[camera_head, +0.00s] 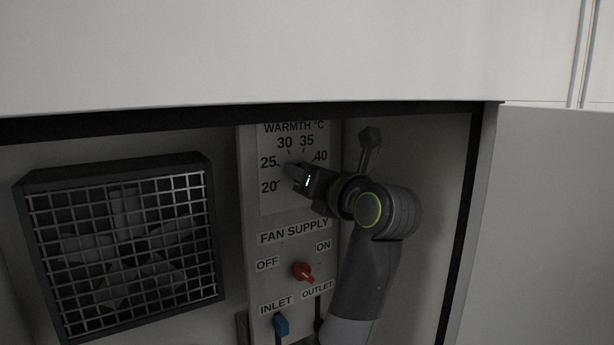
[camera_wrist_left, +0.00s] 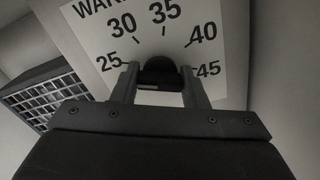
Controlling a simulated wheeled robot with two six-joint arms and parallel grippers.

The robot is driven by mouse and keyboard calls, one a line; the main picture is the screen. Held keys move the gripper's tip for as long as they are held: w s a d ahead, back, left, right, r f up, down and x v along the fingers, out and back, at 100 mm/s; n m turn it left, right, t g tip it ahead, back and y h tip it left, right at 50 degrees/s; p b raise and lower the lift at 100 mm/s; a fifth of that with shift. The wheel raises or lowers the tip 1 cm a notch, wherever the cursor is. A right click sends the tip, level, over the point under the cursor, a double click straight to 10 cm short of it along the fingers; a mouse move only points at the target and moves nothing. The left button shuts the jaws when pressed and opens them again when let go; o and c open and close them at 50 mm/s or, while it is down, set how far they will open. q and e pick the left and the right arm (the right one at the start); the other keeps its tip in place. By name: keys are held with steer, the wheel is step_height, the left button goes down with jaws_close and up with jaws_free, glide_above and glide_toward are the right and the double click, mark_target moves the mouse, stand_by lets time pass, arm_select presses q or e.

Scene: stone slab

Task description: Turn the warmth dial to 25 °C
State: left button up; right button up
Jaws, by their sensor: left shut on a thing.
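The warmth dial (camera_head: 290,170) is a dark knob on a white scale plate marked from 20 up past 40 °C, on the upper part of the control panel. My left gripper (camera_head: 293,172) reaches it from the right and covers much of it. In the left wrist view, the dark dial (camera_wrist_left: 158,71) sits between the two fingers of my left gripper (camera_wrist_left: 160,75), which are shut on it from both sides. The 25 mark lies just left of the fingers there and 45 just right. I cannot tell which number the dial points to.
Below the dial are a red fan supply switch (camera_head: 303,271) and a blue inlet lever (camera_head: 281,324). A fan behind a grille (camera_head: 125,240) stands at the left. A white cover (camera_head: 250,55) hangs above the opening, and a pale panel (camera_head: 555,220) borders it at right.

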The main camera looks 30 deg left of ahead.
arm_select(q)
steer(key=shift+f, duration=0.1)
steer(key=o, duration=1)
steer(key=shift+b+v, duration=5.85)
steer(key=shift+v, duration=2.85)
